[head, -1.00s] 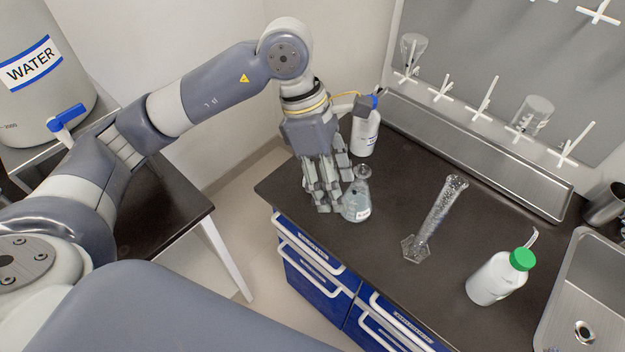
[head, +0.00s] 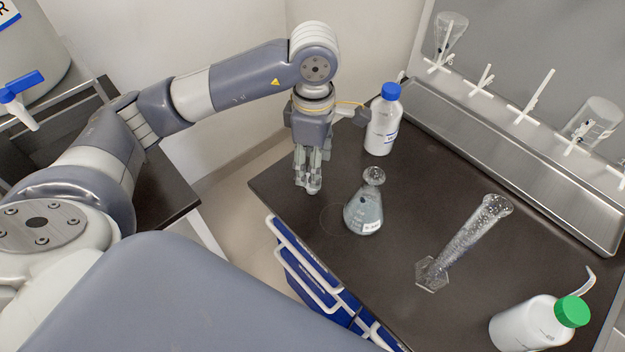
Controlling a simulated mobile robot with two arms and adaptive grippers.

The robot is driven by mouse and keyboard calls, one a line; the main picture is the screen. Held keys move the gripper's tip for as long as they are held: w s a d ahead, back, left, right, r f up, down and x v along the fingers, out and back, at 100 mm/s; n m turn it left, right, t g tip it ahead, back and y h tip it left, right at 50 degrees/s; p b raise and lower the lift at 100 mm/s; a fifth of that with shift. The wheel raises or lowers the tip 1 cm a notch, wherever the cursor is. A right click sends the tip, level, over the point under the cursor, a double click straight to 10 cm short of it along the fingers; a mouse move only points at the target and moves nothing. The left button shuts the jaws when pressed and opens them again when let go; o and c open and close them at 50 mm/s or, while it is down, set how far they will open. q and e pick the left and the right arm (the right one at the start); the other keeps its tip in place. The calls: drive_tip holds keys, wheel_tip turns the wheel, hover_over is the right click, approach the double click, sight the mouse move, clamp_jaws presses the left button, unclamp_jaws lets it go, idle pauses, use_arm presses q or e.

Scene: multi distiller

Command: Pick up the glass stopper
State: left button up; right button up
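A clear conical flask (head: 364,212) with bluish liquid and a white label stands upright on the dark bench. Its flared glass top shows, but I cannot tell whether a glass stopper sits in it. I cannot make out a separate glass stopper anywhere. My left gripper (head: 309,189) points down over the bench, left of the flask and apart from it. Its fingers look close together, and I cannot tell whether they are shut or hold anything small. My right gripper is not in view.
A blue-capped white bottle (head: 383,120) stands behind the flask. A tall glass cylinder (head: 466,240) is to the right, and a green-capped wash bottle (head: 530,322) at the front right. A metal trough (head: 500,160) runs along the back under a peg board.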

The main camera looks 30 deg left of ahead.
sight(308, 177)
use_arm(q)
drive_tip(key=f, duration=0.1)
drive_tip(key=f+p, duration=0.1)
drive_tip(key=s+f, duration=0.1)
drive_tip(key=f, duration=0.1)
drive_tip(key=shift+a, duration=0.35)
drive_tip(key=shift+f, duration=0.6)
drive_tip(key=shift+w, duration=0.1)
drive_tip(key=c, duration=0.7)
drive_tip(key=shift+c, duration=0.9)
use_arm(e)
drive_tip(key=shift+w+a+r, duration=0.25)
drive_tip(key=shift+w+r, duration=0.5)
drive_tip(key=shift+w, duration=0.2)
